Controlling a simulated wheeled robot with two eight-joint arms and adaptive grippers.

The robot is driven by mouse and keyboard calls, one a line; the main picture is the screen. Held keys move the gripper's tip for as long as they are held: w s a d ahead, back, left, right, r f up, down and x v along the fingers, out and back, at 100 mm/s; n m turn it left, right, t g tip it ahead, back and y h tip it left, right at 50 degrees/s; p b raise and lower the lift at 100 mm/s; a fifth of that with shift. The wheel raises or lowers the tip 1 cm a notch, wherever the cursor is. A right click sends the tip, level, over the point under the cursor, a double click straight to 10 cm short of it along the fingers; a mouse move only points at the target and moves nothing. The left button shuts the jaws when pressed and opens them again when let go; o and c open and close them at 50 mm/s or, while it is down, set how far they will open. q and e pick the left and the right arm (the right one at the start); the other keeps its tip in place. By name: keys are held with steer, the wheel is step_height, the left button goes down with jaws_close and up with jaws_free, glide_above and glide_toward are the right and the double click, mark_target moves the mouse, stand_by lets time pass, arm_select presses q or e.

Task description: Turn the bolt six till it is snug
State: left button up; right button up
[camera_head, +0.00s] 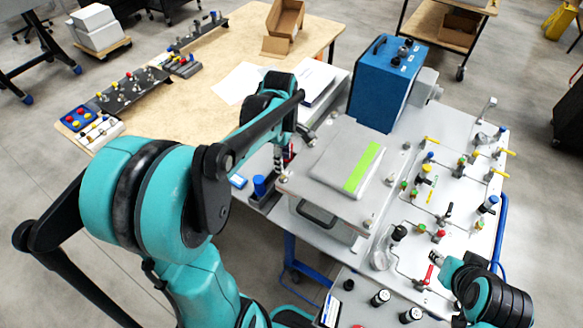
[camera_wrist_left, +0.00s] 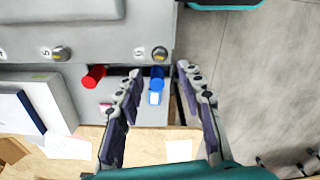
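My left gripper (camera_head: 280,160) hangs at the left edge of the grey housing plate (camera_head: 300,187). In the left wrist view the left gripper (camera_wrist_left: 157,70) is open, its two fingers well apart with nothing held between them. A round bolt head (camera_wrist_left: 160,53) on the plate edge lies just beyond the fingertips, apart from them; its label is too small to read surely. A second bolt head (camera_wrist_left: 62,53) sits further left on the same edge. My right gripper (camera_head: 438,258) is at the lower right over the panel, small and partly hidden by its arm.
A blue cylinder (camera_wrist_left: 157,73) and a red one (camera_wrist_left: 94,77) stand on a grey tray below the plate edge. A blue box (camera_head: 383,85) stands behind the plate. A valve panel (camera_head: 445,155) lies to the right. The wooden table (camera_head: 190,110) has free room.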

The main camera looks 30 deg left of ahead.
mark_target(283, 177)
arm_select(q)
step_height(283, 177, down, 8)
steer(key=shift+r+b, duration=0.25)
steer(key=shift+b, duration=0.5)
jaws_close()
